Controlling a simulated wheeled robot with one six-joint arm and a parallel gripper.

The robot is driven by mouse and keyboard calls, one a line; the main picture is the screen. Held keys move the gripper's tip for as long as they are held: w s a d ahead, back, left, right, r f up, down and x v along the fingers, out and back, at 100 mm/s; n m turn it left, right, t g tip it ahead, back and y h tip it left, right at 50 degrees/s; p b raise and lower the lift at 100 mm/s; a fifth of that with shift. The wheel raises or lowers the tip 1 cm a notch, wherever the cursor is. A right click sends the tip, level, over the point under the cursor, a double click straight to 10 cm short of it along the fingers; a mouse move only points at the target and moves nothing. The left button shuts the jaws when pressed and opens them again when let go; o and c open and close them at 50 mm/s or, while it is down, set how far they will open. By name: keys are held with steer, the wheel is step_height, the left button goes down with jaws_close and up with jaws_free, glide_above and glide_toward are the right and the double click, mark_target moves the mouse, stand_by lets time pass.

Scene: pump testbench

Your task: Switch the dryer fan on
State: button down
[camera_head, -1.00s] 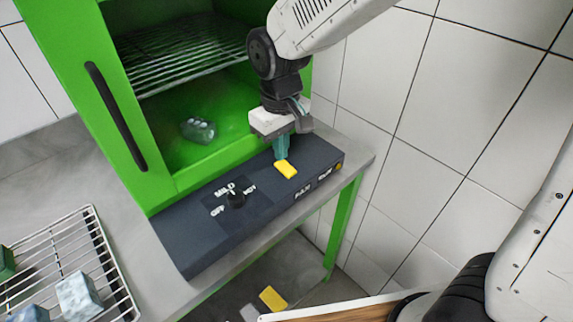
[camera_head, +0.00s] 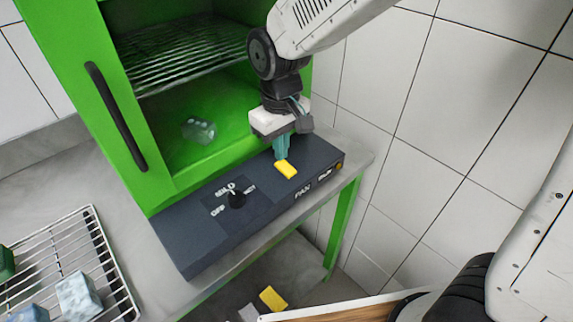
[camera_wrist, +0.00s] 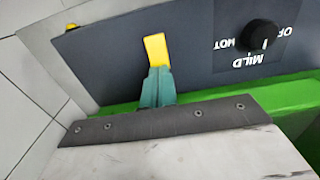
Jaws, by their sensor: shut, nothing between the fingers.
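The dryer is a green cabinet (camera_head: 118,100) with an open front and a dark control panel (camera_head: 200,245) along its base. A yellow switch (camera_head: 286,169) sits on the right part of the panel, near the printed word FAN; it also shows in the wrist view (camera_wrist: 155,51). My gripper (camera_head: 282,157) is shut and empty, pointing down at the yellow switch. In the wrist view its teal fingertips (camera_wrist: 157,72) are at the near end of the switch. They seem to touch it, but I cannot tell for sure.
A black knob (camera_head: 236,199) marked OFF, MILD and HOT is left of the switch. A small amber lamp (camera_head: 339,166) is at the panel's right end. A wire rack (camera_head: 112,265) with several blocks stands at the left. A tiled wall (camera_head: 400,130) is close on the right.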

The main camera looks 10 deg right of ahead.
mark_target(299, 179)
steer(key=shift+f, duration=0.95)
stand_by(0.6)
steer(key=shift+r, duration=3.55)
steer(key=shift+s+d+f, duration=0.15)
steer(key=shift+s, duration=0.1)
steer(key=s+d+r+m, duration=0.3)
steer(key=s+d, duration=0.6)
steer(key=d, duration=0.1)
steer(key=s+d+r+m+t, duration=0.1)
steer(key=s+d+r+m, duration=0.2)
steer(key=s+d, duration=0.7)
steer(key=shift+d+m, duration=0.3)
steer(key=shift+m, duration=0.1)
